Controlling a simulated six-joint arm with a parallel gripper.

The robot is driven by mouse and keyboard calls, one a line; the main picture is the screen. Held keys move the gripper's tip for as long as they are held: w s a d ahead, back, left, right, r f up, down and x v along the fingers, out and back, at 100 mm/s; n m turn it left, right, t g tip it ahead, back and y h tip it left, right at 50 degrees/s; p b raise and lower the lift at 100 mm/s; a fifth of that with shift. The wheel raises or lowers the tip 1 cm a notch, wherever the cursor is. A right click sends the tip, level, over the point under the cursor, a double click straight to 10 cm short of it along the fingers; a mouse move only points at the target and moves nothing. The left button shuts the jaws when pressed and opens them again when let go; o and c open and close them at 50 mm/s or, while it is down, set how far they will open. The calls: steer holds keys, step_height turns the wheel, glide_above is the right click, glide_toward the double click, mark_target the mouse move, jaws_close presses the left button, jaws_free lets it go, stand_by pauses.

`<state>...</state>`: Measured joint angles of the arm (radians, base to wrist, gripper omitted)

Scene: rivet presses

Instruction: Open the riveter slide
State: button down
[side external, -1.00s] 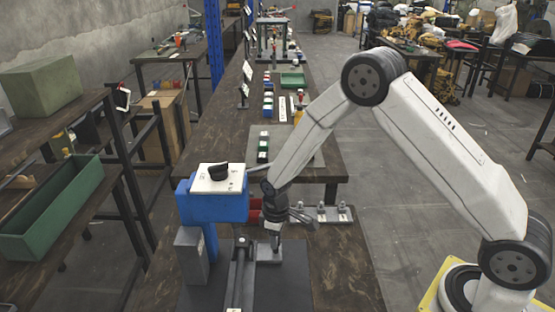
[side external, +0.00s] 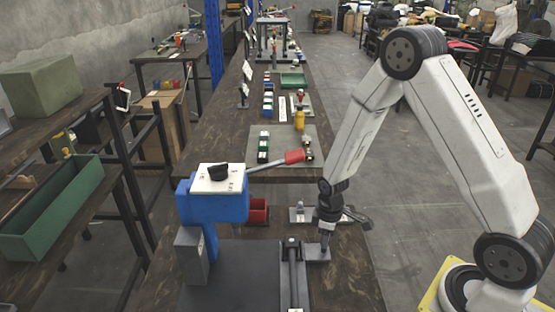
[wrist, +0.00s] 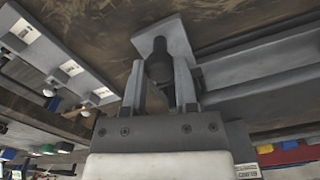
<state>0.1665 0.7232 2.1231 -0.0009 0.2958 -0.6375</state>
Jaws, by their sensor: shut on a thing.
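The riveter (side external: 212,200) is a blue press with a white top and a black knob, standing on a dark base plate (side external: 215,285). Its slide (side external: 291,270), a dark rail-like piece, lies to the right of the blue body. A light grey plate (side external: 315,253) sticks out at the slide's right side. My gripper (side external: 325,244) is low over that plate. In the wrist view, my gripper (wrist: 160,88) is shut on a dark upright slide handle (wrist: 158,62), with one finger on each side. The handle's lower part is hidden between the fingers.
A red bin (side external: 257,212) and a grey fixture strip (side external: 297,214) stand behind the slide. Bench surface (side external: 345,285) to the right of the slide is clear.

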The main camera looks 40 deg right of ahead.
steer(key=shift+w, duration=0.1)
steer(key=shift+c, duration=1.9)
jaws_free()
steer(key=shift+r, duration=0.1)
steer(key=shift+r, duration=3.8)
steer(key=s+a+r+m+t, duration=0.2)
steer(key=s+a+r+m, duration=0.3)
steer(key=s+a+r, duration=0.1)
steer(key=shift+s+r+t, duration=0.3)
steer(key=shift+s+r, duration=0.4)
